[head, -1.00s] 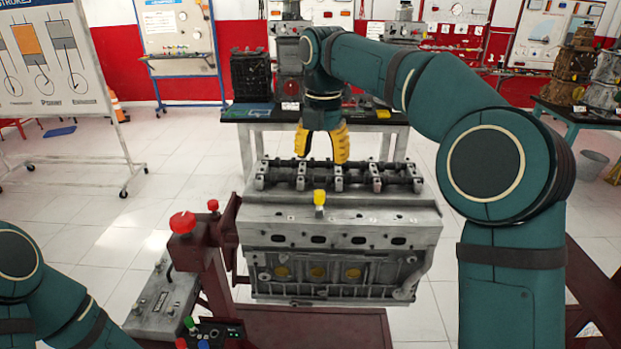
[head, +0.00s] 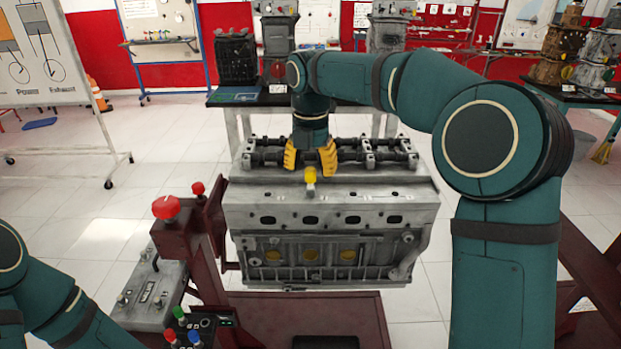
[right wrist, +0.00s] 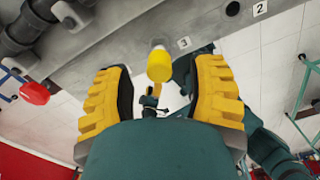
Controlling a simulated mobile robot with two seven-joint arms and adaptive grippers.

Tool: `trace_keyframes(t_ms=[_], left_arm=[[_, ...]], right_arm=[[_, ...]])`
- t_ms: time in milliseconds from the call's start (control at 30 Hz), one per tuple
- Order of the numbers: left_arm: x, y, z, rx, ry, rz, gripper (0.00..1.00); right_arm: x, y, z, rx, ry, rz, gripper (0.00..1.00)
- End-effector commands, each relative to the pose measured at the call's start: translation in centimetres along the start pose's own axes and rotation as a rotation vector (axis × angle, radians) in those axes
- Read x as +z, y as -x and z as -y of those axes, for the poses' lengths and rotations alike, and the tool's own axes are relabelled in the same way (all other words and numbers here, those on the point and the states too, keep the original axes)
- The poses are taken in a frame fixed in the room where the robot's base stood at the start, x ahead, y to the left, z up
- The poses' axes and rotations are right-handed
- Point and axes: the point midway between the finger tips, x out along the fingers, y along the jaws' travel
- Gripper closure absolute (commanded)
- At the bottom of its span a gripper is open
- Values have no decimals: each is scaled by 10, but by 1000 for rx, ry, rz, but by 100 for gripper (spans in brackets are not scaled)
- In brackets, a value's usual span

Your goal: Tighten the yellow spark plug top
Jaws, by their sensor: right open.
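The spark plug with the yellow top (head: 310,176) stands upright on the front top edge of the grey engine block (head: 330,215). My right gripper (head: 311,165) is open, its yellow fingers pointing down just behind and above the yellow top in the head view. In the right wrist view the yellow top (right wrist: 159,66) shows between the two spread fingers of the right gripper (right wrist: 158,85), near their tips and touching neither as far as I can see. My left arm shows at the lower left of the head view; its gripper is out of frame.
A dark red engine stand (head: 195,240) with a red knob (head: 166,207) rises left of the block. A grey control box (head: 155,290) sits at lower left. A camshaft (head: 370,150) runs along the block's top behind the plug. A workbench (head: 240,108) stands behind.

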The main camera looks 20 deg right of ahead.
Motion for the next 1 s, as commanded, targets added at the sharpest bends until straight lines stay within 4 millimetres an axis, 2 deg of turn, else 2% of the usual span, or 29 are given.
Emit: trace_keyframes(t_ms=[33, 200, 500, 533, 700, 1000], left_arm=[[1, -2, 1, 0, -1, 2, 54], [2, -4, 2, 1, -1, 4, 54], [2, -4, 2, 1, -2, 5, 54], [2, -4, 2, 1, -2, 4, 54], [2, -4, 2, 1, -1, 4, 54], [2, -4, 2, 0, -1, 4, 54]], right_arm=[[0, -8, 0, -1, 0, -1, 44], [0, -18, 0, 0, 0, 0, 44], [0, -20, 0, -1, 0, 0, 44], [0, -20, 0, -1, 0, 0, 42], [0, -20, 0, 0, 0, 0, 100], [0, -20, 0, -1, -2, -1, 100]])
